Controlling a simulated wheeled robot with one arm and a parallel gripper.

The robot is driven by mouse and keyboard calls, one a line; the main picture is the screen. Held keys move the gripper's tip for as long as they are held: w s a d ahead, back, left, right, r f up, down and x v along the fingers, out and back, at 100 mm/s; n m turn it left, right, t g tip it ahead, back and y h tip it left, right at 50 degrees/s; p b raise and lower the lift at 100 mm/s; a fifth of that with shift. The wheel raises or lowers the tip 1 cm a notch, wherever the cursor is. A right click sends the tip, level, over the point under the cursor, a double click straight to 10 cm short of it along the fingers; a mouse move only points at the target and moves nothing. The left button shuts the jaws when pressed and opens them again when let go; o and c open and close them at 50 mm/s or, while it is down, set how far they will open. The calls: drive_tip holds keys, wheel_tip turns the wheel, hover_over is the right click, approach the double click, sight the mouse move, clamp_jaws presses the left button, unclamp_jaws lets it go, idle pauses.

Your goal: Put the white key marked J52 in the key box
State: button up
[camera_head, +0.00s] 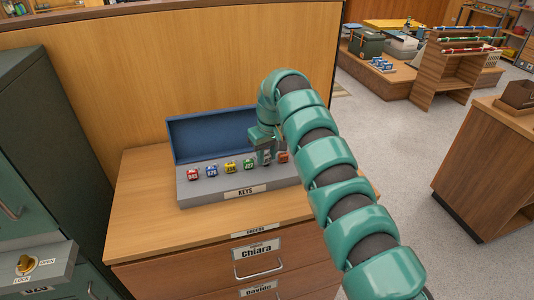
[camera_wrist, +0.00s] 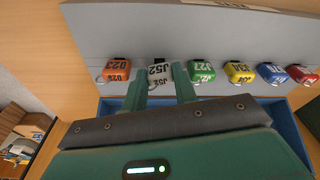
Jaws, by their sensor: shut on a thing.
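The key box (camera_head: 203,194) is grey with a "KEYS" label and an open blue lid (camera_head: 205,138). The white key is in line with the other keys, between the orange key (camera_wrist: 117,70) and the green key (camera_wrist: 202,71). In the head view my gripper mostly hides it. I cannot tell whether it is fully seated.
Yellow (camera_head: 230,167), blue (camera_head: 211,169) and red (camera_head: 193,174) keys stand in the box left of the green one. The box rests on a wooden drawer cabinet (camera_head: 145,215). A wooden panel (camera_head: 120,80) rises behind, and a dark green cabinet (camera_head: 45,140) stands at left.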

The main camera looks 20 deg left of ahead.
drive_tip(key=shift+f, duration=0.1)
drive_tip(key=o, duration=1)
drive_tip(key=shift+o, duration=0.2)
